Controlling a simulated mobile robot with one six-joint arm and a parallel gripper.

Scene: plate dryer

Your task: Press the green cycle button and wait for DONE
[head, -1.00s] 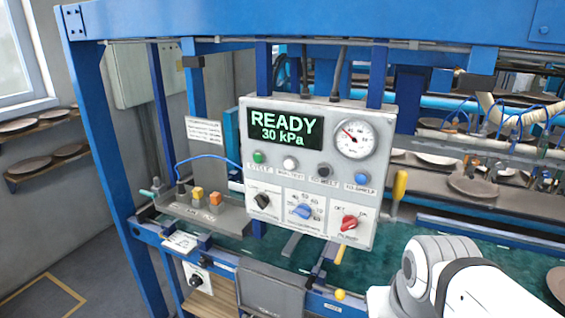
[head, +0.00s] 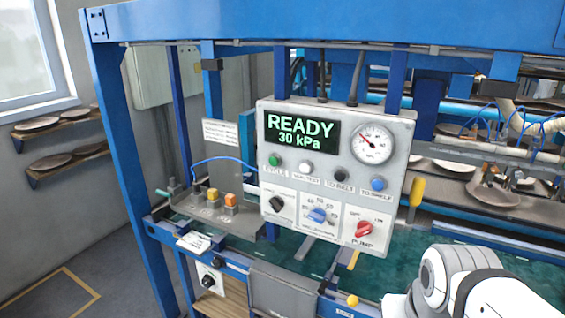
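The control panel (head: 352,180) is a light grey box in the middle of the head view. Its display (head: 302,131) reads READY and 30 kPa in green. The green cycle button (head: 274,160) is at the left end of the button row, above the label CYCLE. White, black and blue buttons follow to its right. A round gauge (head: 371,144) is at the panel's upper right. A white and grey part of my arm shows at the lower right, apart from the panel. My gripper is not in view.
Below the buttons are a black knob (head: 277,204), a blue knob (head: 318,215) and a red pump knob (head: 364,229). A yellow handle (head: 417,191) sticks out at the panel's right. Blue frame posts surround the machine. Plates lie on wall shelves (head: 48,165) at the left.

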